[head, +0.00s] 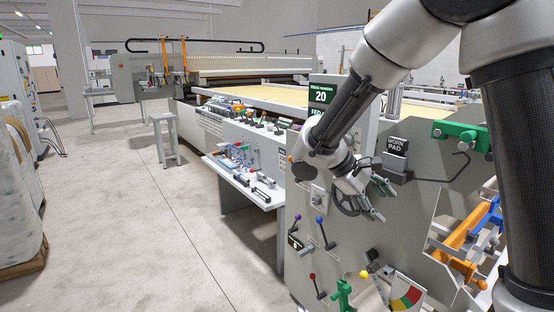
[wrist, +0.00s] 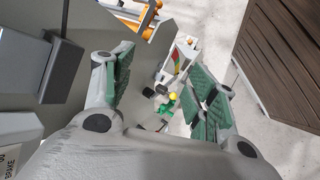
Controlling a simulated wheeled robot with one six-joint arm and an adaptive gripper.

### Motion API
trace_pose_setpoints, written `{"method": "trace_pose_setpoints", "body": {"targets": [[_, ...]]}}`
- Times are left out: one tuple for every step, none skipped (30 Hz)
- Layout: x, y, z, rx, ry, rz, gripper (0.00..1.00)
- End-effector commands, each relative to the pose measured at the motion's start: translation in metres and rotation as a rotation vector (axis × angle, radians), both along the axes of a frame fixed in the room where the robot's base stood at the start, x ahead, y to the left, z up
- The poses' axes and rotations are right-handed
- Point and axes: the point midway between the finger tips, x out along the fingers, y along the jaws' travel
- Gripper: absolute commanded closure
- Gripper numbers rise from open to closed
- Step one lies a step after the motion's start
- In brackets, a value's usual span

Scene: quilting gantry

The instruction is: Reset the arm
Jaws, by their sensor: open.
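My gripper (head: 377,199) is at the end of my arm in the head view, in front of the grey machine panel (head: 408,240). It is just below and left of the box marked "WORN PAD" (head: 397,146). In the wrist view its two green-padded fingers (wrist: 162,92) stand wide apart with nothing between them. A dark handwheel (head: 345,198) shows partly behind the gripper. Whether the fingers touch the panel or the wheel, I cannot tell.
Levers with coloured knobs (head: 320,219), a green clamp (head: 343,293) and a coloured dial (head: 407,296) sit low on the panel. A hooked rod (head: 463,163) juts out at right. A tool shelf (head: 245,183) stands left. The floor (head: 150,220) at left is clear.

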Motion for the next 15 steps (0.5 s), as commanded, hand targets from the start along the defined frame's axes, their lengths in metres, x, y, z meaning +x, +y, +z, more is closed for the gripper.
{"method": "trace_pose_setpoints", "body": {"targets": [[-0.02,-0.014,0.007,0.086,0.013,-0.042,0.42],[-0.032,-0.02,0.009,0.143,0.02,-0.065,0.42],[-0.05,-0.028,0.012,0.221,0.024,-0.098,0.42],[-0.062,-0.033,0.015,0.281,0.02,-0.12,0.42],[-0.074,-0.038,0.018,0.34,0.012,-0.144,0.42],[-0.09,-0.043,0.022,0.416,-0.006,-0.174,0.42],[-0.1,-0.046,0.025,0.469,-0.025,-0.196,0.42],[-0.11,-0.049,0.028,0.52,-0.048,-0.22,0.42],[-0.123,-0.053,0.032,0.587,-0.085,-0.25,0.42],[-0.133,-0.055,0.036,0.633,-0.115,-0.275,0.42],[-0.141,-0.058,0.039,0.676,-0.15,-0.301,0.42],[-0.152,-0.061,0.044,0.729,-0.198,-0.337,0.42],[-0.159,-0.064,0.048,0.763,-0.237,-0.365,0.42],[-0.167,-0.067,0.052,0.792,-0.275,-0.391,0.42],[-0.175,-0.071,0.057,0.823,-0.322,-0.422,0.42]]}}
